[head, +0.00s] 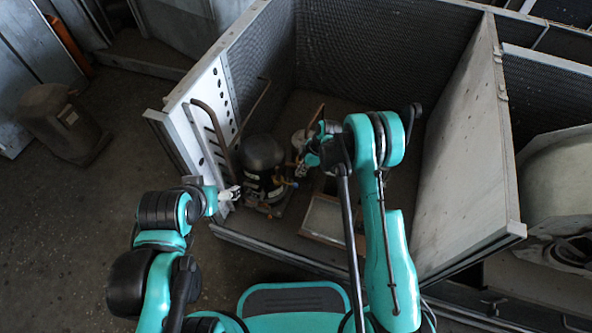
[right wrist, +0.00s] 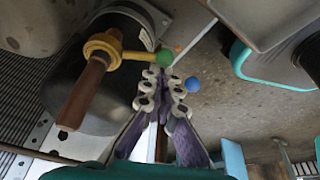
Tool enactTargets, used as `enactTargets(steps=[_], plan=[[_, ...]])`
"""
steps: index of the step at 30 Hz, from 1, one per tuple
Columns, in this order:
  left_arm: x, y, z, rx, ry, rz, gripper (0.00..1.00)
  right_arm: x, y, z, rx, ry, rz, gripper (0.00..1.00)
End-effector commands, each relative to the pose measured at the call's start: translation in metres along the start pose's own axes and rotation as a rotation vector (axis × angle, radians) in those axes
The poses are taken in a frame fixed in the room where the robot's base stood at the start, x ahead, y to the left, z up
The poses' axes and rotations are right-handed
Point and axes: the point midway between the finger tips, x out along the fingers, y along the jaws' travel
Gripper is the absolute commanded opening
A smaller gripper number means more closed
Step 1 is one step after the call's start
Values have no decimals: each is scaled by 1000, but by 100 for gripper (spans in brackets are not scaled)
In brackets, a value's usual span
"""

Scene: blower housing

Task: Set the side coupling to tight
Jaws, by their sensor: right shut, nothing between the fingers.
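The side coupling (right wrist: 103,44) is a yellow ring around a copper-brown pipe (right wrist: 84,92) in the right wrist view. Its short yellow lever points right and ends in a green ball (right wrist: 165,57). A blue ball (right wrist: 193,84) shows just right of my fingertips. My right gripper (right wrist: 165,78) is shut and empty. Its tips appear close below the green ball; I cannot tell whether they touch it. In the head view my right gripper (head: 302,167) is right of the black tank (head: 262,153). My left gripper (head: 230,193) is at the tank's left; its finger opening is too small to judge.
The black tank stands inside an open metal housing with a perforated left panel (head: 205,105) and a tall grey right panel (head: 465,150). A framed tray (head: 322,218) lies on the housing floor. A dark bin-like object (head: 62,122) stands outside at left.

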Motion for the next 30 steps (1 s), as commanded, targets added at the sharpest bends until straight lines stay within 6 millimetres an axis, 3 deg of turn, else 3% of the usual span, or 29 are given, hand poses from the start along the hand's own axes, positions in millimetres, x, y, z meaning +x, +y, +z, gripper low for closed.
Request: enactTargets(steps=[8,30], plan=[[0,0,0,0,0,0,82,-6,2,17,-241,0,-90,0],[0,0,0,0,0,0,82,-19,23,51,-233,-1,-86,0]])
